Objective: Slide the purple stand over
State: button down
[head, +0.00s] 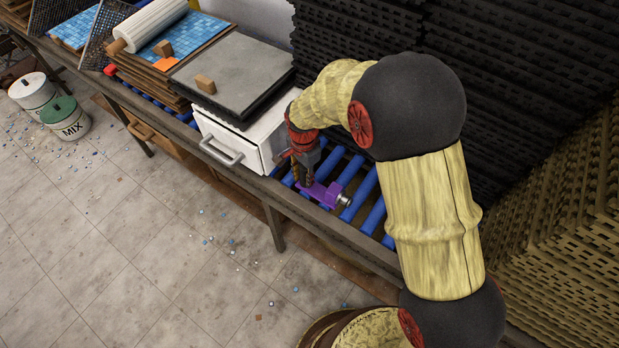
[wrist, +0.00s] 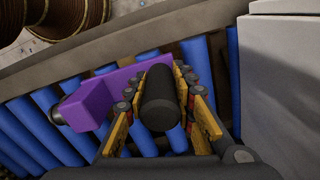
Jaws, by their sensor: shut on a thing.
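The purple stand (head: 318,194) sits on the blue rollers of the conveyor bench, just right of the white drawer unit. A silver cylindrical end (head: 343,200) sticks out on its right. My gripper (head: 303,180) reaches down to its left part. In the wrist view the purple stand (wrist: 100,95) runs to the left from between the fingers. My gripper (wrist: 160,97) is shut on a dark upright cylinder, which looks like part of the stand. The fingers lie along both sides of it. The lower part of the grip is hidden.
The white drawer unit (head: 225,143) with a grey slab on top stands close left of my gripper. Blue rollers (head: 371,214) are free to the right of the stand. Dark stacked racks (head: 350,40) rise behind. The bench's front rail (head: 330,222) borders the rollers.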

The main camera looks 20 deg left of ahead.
jog(key=shift+w+a, duration=0.25)
jog(key=shift+a, duration=0.4)
jog(key=shift+w+a, duration=0.2)
jog(key=shift+a, duration=0.45)
jog(key=shift+w+a, duration=0.25)
jog(key=shift+a, duration=0.4)
jog(key=c, duration=1.4)
grip_release()
notch_tip(320, 180, up, 12)
